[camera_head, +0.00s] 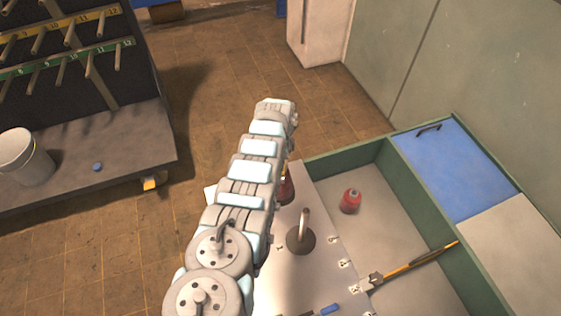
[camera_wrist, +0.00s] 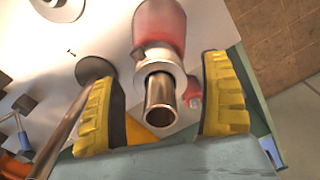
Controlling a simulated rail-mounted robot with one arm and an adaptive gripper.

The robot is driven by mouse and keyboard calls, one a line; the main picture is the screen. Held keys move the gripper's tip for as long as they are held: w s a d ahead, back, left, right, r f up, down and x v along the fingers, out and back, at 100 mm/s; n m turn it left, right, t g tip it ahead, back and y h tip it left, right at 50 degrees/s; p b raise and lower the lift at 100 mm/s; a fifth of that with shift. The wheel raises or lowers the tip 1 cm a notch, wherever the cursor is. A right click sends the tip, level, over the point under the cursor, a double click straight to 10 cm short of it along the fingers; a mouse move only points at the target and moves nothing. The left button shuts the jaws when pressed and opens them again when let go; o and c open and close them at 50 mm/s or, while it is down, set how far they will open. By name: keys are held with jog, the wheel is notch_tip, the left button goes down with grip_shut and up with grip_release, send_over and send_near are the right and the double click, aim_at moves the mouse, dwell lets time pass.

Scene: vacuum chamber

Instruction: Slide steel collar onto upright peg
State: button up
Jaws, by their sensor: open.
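An upright peg (camera_head: 304,222) stands on a round dark base (camera_head: 300,242) on the pale worktop, right of my arm in the head view. In the wrist view the peg (camera_wrist: 66,128) runs toward the lower left, outside the left finger. My gripper (camera_wrist: 165,100) is open, its yellow fingers spread apart. Between them shows a hollow steel cylinder (camera_wrist: 161,98), probably the steel collar, at the end of a red body (camera_wrist: 160,25). I cannot tell whether the two are separate. The fingers appear clear of the steel. In the head view my arm hides the fingertips and partly covers a red object (camera_head: 287,188).
A second red object (camera_head: 350,201) and a long-handled tool (camera_head: 405,265) lie in the green-walled tray (camera_head: 345,160). A blue piece (camera_head: 330,309) lies near the front. A round metal part (camera_wrist: 60,8) shows at the wrist view's top left.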

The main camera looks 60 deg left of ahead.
jog(key=shift+r, duration=0.1)
jog(key=shift+s+r, duration=0.1)
jog(key=shift+r, duration=5.8)
